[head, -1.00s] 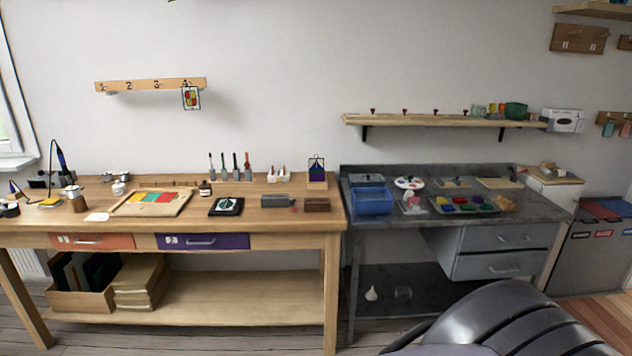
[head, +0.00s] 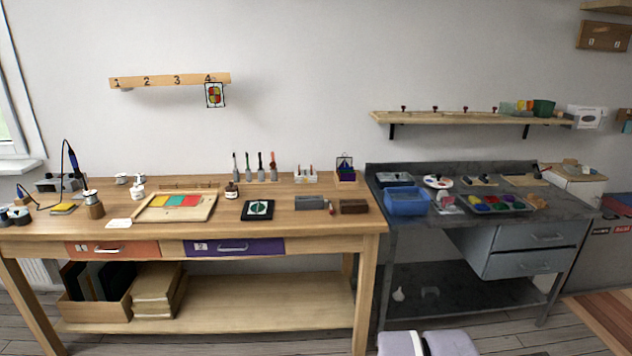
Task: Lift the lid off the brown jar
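A small brown jar (head: 231,190) with a dark top and a pale label stands upright on the wooden workbench (head: 290,222), left of the brush-like tools. Its top appears to be on it; it is too small to make out well. Another brown round thing (head: 96,208) with a silvery top stands further left on the same bench. I cannot tell whether it is also a jar. My gripper is not in view. Only grey parts of my own arm show at the bottom edge, well below and right of the jar, in front of the benches.
A frame tray (head: 208,211) and a black square plate (head: 258,218) lie near the brown jar. Upright tools (head: 261,176) stand behind it to the right. A grey metal bench (head: 375,178) with a blue bin (head: 407,207) adjoins at right. The wooden bench's front strip is mostly clear.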

